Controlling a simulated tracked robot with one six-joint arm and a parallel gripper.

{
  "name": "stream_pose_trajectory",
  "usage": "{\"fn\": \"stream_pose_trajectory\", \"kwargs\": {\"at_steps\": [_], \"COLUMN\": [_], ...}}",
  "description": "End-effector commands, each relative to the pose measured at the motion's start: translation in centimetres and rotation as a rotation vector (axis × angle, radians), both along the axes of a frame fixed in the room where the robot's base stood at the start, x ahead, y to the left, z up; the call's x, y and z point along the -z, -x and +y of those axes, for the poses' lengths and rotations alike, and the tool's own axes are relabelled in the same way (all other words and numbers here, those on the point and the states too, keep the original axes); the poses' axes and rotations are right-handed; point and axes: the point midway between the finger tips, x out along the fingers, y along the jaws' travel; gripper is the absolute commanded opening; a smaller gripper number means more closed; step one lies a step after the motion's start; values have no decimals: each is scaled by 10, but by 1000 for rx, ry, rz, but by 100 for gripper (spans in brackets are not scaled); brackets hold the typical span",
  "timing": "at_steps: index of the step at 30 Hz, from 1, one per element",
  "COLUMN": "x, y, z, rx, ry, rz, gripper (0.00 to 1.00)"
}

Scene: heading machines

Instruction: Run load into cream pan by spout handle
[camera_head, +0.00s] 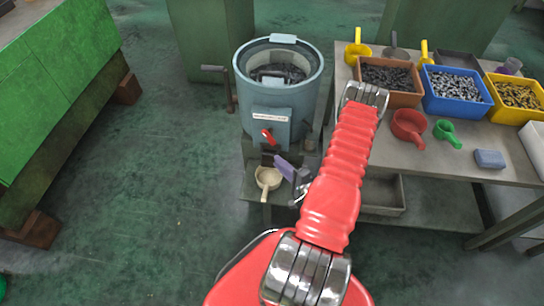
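The blue-grey drum (282,100) stands upright at centre, open at the top, with dark pieces inside. A red handle (267,136) sits on its front, below a white label. The cream pan (269,176) rests low in front of the drum, its short handle pointing toward me; its inside looks empty. A purple piece (284,167) shows just right of the pan; I cannot tell if it belongs to the drum or touches my gripper. My gripper (299,182) is low beside the purple piece, right of the pan and below the red handle. My red arm partly hides it, so its opening is unclear.
A green cabinet (50,90) stands left. The floor between is clear.

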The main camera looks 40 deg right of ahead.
Motion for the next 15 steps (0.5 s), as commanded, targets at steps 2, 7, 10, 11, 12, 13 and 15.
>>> {"fn": "stream_pose_trajectory", "kwargs": {"at_steps": [2, 7, 10, 11, 12, 13, 15], "x": [2, 4, 6, 7, 7, 8, 8], "y": [-10, -29, -41, -43, -47, -49, -52], "z": [-1, -2, -4, -5, -5, -5, -6], "rx": [-3, -3, -2, -2, -1, -1, -1], "ry": [2, 1, 2, 1, 1, 1, 1], "rz": [0, 0, 0, 0, 0, 0, -1], "gripper": [17, 17, 17, 17, 17, 17, 17]}}
